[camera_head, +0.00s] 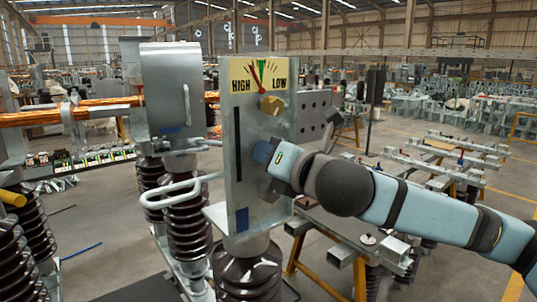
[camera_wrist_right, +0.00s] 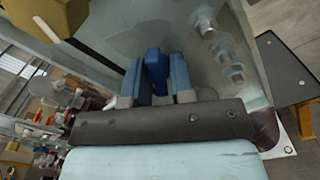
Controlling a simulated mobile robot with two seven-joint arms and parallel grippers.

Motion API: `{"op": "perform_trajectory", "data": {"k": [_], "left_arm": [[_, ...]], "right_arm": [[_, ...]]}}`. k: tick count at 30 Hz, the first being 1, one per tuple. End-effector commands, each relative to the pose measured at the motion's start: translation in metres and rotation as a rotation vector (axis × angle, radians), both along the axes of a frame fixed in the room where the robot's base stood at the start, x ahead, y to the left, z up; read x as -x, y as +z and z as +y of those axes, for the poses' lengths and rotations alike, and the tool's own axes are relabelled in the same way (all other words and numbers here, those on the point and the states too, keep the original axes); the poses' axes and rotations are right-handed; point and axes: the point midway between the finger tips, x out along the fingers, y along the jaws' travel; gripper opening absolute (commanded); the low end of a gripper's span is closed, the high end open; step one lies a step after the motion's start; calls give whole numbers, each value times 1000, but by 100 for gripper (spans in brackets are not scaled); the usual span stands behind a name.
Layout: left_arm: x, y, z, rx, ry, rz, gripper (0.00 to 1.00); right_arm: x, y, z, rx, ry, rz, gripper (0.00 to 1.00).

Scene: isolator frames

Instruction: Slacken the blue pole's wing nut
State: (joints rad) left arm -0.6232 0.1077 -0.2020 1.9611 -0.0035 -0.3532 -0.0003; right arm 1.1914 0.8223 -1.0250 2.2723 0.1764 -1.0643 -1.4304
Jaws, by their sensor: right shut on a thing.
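The blue pole's upright metal plate (camera_head: 250,195) stands in the middle of the head view, with a blue patch (camera_head: 242,219) low on its face. At its top is a HIGH–LOW dial (camera_head: 262,76), its red needle pointing just left of the top. My right gripper (camera_head: 264,152) reaches the plate's face from the right. In the wrist view, its blue fingers (camera_wrist_right: 158,80) are shut around a blue wing nut (camera_wrist_right: 154,66), against the metal face. The gripper hides the wing nut in the head view. My left gripper is in neither view.
A brass-coloured knob (camera_head: 271,105) sits just above the gripper and also shows in the wrist view (camera_wrist_right: 32,28). Several bolts (camera_wrist_right: 220,45) stick out right of the fingers. A bent grey handle (camera_head: 180,192) and a second pole (camera_head: 172,90) stand left.

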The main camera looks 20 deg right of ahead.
Motion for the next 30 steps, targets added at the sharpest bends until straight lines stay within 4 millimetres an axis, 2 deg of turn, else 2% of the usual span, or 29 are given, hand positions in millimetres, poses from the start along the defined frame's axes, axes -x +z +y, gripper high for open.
{"op": "perform_trajectory", "data": {"k": [9,24,25,26,27,30], "left_arm": [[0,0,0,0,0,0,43],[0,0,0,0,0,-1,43],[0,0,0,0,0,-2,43],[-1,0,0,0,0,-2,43],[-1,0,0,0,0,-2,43],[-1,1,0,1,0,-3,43]], "right_arm": [[1,-5,1,100,5,-27,0],[1,-6,1,116,5,-30,0],[1,-6,1,116,5,-30,27],[1,-6,1,116,5,-30,34],[1,-5,1,115,4,-32,40],[1,-4,1,114,4,-34,40]]}}
